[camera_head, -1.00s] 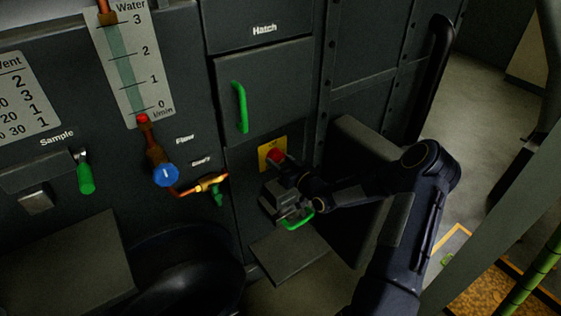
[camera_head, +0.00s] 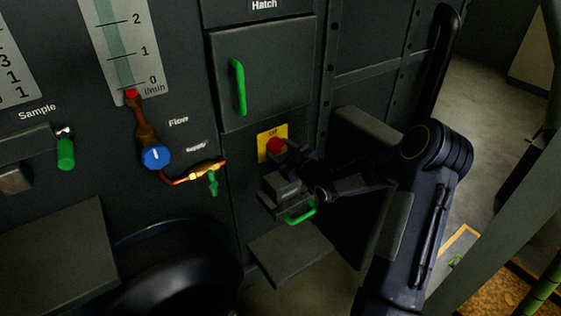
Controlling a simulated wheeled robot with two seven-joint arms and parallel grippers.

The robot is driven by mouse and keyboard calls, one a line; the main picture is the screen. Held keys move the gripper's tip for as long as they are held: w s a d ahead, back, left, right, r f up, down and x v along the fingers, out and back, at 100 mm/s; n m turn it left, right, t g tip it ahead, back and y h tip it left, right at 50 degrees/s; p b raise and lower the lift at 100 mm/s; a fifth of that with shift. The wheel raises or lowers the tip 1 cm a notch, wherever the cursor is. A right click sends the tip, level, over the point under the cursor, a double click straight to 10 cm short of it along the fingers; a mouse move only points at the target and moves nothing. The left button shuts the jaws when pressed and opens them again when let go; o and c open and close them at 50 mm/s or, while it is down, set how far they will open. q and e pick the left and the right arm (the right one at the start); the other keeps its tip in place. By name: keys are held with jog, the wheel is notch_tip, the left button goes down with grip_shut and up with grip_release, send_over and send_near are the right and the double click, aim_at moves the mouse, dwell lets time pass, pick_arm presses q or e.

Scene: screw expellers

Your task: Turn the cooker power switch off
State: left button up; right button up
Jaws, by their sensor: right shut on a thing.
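The cooker power switch appears to be the red knob (camera_head: 276,146) on a yellow plate (camera_head: 264,137), below the hatch door on the dark panel. The plate's lettering is too small to read surely. My right gripper (camera_head: 284,150) is at the red knob, coming from the lower right, and is shut on it. The gripper's dark fingers cover part of the knob, so its exact setting is hidden. My left gripper does not show.
A hatch door (camera_head: 262,85) with a green handle (camera_head: 238,87) is above the switch. Below the gripper is another green handle (camera_head: 299,215) over a projecting grey plate (camera_head: 289,252). A blue flow knob (camera_head: 156,157) and copper supply valve (camera_head: 205,171) are at the left.

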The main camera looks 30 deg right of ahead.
jog(key=n+h+b, duration=0.1)
jog(key=n+b, duration=0.8)
jog(key=b, duration=0.5)
jog(key=shift+d+r+n, duration=0.1)
jog(key=shift+d+n, duration=0.05)
jog(key=shift+n, duration=0.25)
jog(key=shift+r+n+h+b, duration=0.2)
jog(key=shift+n+h+b, duration=0.1)
jog(key=shift+n+b, duration=0.65)
jog(key=shift+r, duration=0.1)
jog(key=o, duration=0.7)
jog(key=shift+o, duration=1.1)
